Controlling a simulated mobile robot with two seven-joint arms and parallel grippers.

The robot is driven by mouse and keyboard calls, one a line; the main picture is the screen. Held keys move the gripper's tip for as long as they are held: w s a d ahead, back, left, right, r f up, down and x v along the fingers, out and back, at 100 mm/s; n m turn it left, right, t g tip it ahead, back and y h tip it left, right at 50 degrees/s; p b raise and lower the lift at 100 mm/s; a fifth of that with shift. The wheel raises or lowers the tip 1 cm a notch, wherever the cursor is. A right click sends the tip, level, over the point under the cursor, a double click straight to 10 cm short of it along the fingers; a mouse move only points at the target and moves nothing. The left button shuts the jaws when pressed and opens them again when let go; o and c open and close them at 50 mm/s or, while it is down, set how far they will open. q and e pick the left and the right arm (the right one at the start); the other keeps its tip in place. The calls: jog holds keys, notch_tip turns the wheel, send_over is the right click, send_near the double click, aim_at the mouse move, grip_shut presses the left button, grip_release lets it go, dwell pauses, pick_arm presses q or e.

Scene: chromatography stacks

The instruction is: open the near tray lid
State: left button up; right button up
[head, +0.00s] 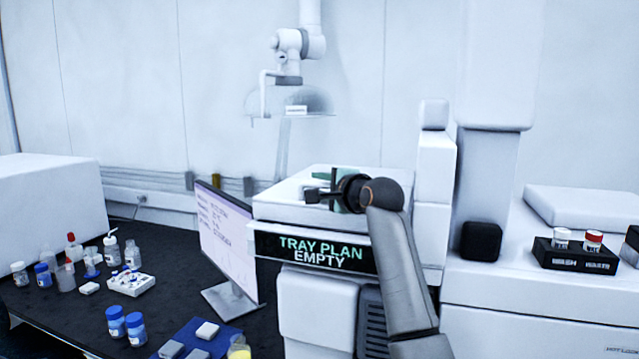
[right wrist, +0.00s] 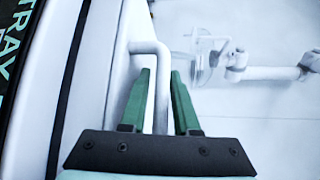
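The near tray unit is a white box (head: 275,209) in the middle of the head view, with a dark front sign (head: 314,254) reading "TRAY PLAN EMPTY". My right gripper (head: 322,190) is over its top, its arm coming up from the lower right. In the right wrist view a white bent bar handle (right wrist: 160,82) rises from a white surface at left. The green fingers of my right gripper (right wrist: 162,95) stand apart, with the bar between them and a gap at its right. Contact cannot be told. The gripper partly hides the tray top. My left gripper is not in view.
A monitor (head: 228,240) stands left of the tray unit on a dark bench (head: 170,240) with several bottles. A white jointed extraction arm with a clear hood (head: 318,98) hangs behind. A dark vial rack (head: 575,257) sits on the white unit at right.

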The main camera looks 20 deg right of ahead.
jog(key=shift+c, duration=0.4)
grip_shut()
jog(key=shift+f, duration=0.1)
dwell(0.9)
